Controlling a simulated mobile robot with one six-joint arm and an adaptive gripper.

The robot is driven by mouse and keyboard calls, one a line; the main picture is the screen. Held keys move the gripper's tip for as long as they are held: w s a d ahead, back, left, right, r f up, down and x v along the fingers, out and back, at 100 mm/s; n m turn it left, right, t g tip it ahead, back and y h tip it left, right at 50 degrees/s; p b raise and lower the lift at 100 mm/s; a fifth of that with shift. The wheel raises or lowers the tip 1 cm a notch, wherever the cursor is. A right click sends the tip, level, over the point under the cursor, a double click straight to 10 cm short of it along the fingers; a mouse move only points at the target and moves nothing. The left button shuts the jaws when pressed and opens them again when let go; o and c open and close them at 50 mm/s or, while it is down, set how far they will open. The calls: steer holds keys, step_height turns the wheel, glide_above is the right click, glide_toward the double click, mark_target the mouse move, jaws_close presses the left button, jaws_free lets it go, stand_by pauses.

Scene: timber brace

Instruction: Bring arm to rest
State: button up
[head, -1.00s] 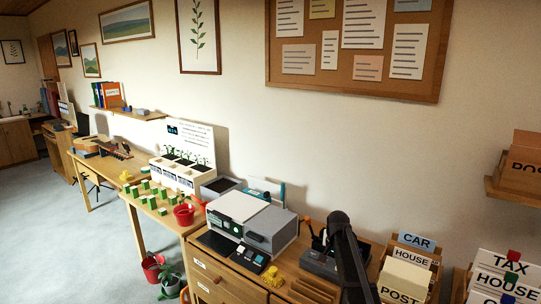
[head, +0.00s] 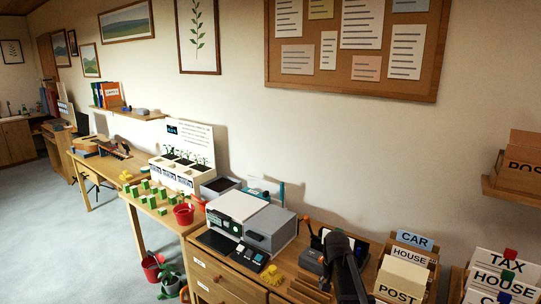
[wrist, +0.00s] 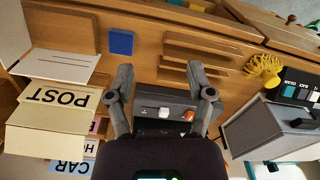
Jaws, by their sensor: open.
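My gripper (wrist: 160,80) is open, its two grey fingers spread apart with nothing between them in the wrist view. Below it, in the same view, is a dark grey box with small knobs (wrist: 152,113), between and behind the fingers. In the head view my dark arm (head: 342,262) stands up in front of the bench at the lower middle right. Its fingertips cannot be made out there.
A file box marked POST (head: 402,279) stands just right of my arm, with TAX and HOUSE files (head: 500,280) beyond. A grey and white machine (head: 250,222) is to the left. A yellow coiled item (wrist: 264,66) and blue block (wrist: 121,41) lie on the wood.

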steer(key=s+a+n, duration=0.2)
steer(key=s+n, duration=0.2)
steer(key=s, duration=1.1)
steer(key=shift+a+r, duration=0.25)
